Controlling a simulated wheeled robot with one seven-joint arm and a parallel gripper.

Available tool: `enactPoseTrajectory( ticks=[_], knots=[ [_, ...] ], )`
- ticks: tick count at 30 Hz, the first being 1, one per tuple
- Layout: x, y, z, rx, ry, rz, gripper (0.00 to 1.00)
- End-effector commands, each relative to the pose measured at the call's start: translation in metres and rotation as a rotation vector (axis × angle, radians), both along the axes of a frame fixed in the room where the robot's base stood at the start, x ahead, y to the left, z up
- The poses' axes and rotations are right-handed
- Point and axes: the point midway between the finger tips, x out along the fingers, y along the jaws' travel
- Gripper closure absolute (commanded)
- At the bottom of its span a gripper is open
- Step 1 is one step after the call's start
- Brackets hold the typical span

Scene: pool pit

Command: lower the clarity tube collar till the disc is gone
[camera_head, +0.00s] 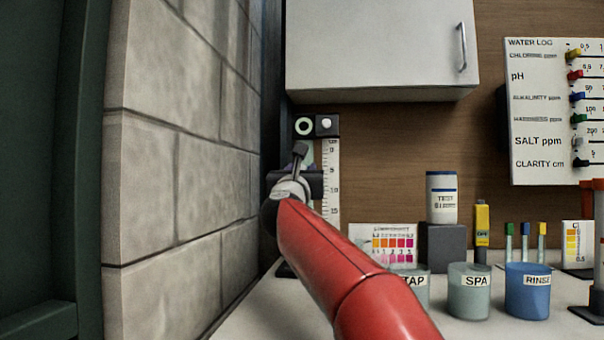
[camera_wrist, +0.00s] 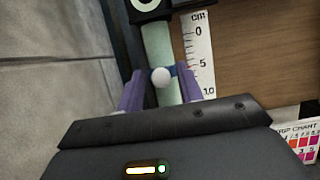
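The clarity tube (camera_wrist: 160,42) is pale green and upright, beside a white cm scale (camera_wrist: 197,55). A dark blue band, apparently the collar, crosses it near the 5 mark, with a round white knob (camera_wrist: 161,77) in front. My gripper (camera_wrist: 160,84) has its two purple fingers on either side of the knob, with gaps visible; it is open. In the head view my gripper and red arm hide most of the tube; the scale (camera_head: 332,180) shows at its right. A pale ring on black (camera_head: 304,126) sits at the top; whether it shows the disc I cannot tell.
A block wall (camera_head: 180,150) stands close on the left. A white cabinet (camera_head: 380,45) hangs above. Right of my arm on the counter are a strip chart (camera_head: 388,243), the SPA cup (camera_head: 469,290) and a blue RINSE cup (camera_head: 528,290). A water log board (camera_head: 545,110) hangs at right.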

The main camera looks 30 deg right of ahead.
Motion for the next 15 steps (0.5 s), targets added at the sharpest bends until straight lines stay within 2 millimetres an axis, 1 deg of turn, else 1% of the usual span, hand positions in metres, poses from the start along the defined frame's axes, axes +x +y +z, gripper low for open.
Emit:
enactPoseTrajectory(
  ticks=[1,7,12,15],
  knots=[
    [-0.008,0.005,-0.008,-0.006,0.000,-0.004,0.63],
    [-0.031,0.021,-0.019,-0.004,0.000,-0.003,0.63],
    [-0.043,0.029,-0.024,-0.003,0.001,-0.002,0.63],
    [-0.046,0.030,-0.025,0.000,0.001,-0.003,0.63]
  ],
)
